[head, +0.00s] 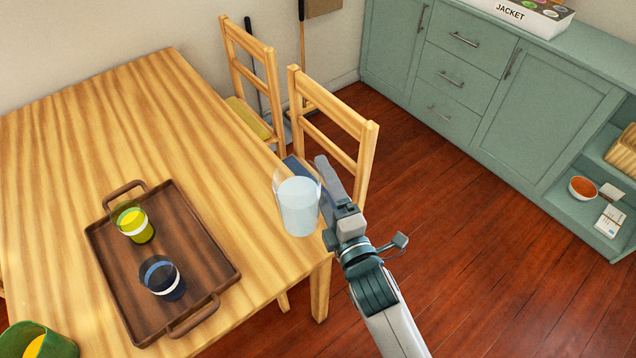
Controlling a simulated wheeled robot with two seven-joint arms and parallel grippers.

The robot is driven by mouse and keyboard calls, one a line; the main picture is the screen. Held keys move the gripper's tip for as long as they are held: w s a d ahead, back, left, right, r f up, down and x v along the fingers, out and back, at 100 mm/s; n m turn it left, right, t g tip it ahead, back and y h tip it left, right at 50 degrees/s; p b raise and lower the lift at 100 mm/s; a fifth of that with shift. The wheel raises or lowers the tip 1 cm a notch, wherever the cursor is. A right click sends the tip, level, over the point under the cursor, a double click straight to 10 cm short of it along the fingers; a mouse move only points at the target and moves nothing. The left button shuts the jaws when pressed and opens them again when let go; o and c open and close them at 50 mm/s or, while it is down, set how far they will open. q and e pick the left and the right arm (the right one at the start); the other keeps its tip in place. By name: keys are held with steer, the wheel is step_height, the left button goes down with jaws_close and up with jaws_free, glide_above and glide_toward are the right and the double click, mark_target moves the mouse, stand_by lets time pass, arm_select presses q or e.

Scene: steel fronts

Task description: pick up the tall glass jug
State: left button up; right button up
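The tall glass jug (298,208) is clear and upright, with a pale, whitish lower part. It appears at the table's right edge, near the front corner; I cannot tell whether it rests on the wood or is above it. My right gripper (328,180) comes in from below, close against the jug's right side. One grey finger shows beside the jug; the other cannot be made out, so its grip on the jug is unclear. My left gripper is not in view.
The wooden table (90,110) carries a brown tray (190,250) with a yellow-green cup (134,222) and a dark blue cup (161,278). A green container (38,342) is at lower left. Chairs (345,118) stand close behind the jug. Green cabinets (540,115) line the right wall.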

mark_target(306, 198)
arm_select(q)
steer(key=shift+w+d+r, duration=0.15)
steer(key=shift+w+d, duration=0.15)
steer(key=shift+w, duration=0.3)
arm_select(e)
steer(key=s+d+r, duration=0.2)
steer(key=s+r, duration=0.1)
steer(key=s, duration=0.1)
steer(key=shift+s+d+r, duration=0.3)
steer(key=shift+s+d, duration=0.1)
stand_by(0.5)
